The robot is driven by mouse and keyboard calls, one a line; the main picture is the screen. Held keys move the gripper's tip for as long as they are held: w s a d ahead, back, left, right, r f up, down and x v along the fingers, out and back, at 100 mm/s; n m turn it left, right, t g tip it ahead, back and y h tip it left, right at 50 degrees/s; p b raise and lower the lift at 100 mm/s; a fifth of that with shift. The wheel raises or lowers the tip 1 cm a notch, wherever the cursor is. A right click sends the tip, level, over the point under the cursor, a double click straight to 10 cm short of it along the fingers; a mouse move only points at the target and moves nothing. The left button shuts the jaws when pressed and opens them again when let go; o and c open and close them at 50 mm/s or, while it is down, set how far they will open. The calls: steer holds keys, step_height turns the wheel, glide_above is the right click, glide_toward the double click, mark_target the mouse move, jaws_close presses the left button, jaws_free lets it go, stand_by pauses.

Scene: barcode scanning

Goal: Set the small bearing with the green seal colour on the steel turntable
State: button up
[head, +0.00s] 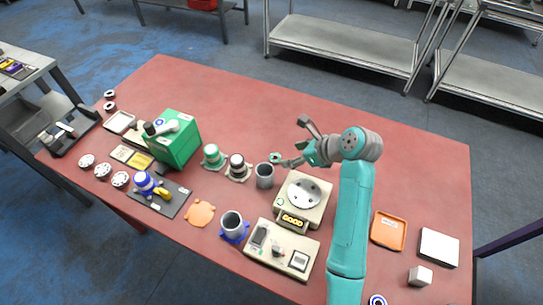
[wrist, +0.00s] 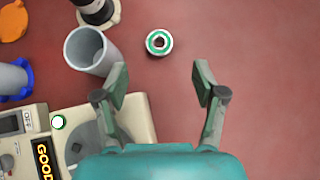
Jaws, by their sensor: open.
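The small bearing with a green seal (wrist: 159,42) lies on the red table, just beyond my fingertips and roughly centred between them in the wrist view. In the head view the bearing (head: 276,157) shows small beside my gripper (head: 292,143). My gripper (wrist: 160,82) is open and empty, with a gap between its fingers and the bearing. The steel turntable (head: 304,194) is a bare disc on a beige machine with a GOOD display. In the wrist view the turntable (wrist: 88,147) is partly hidden by my gripper.
A grey cup (head: 265,177) stands close beside the bearing. The table right of the bearing is clear in the wrist view.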

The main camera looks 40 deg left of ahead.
mark_target(275, 158)
steer(key=shift+x, duration=3.7)
steer(key=shift+s, duration=0.1)
jaws_close()
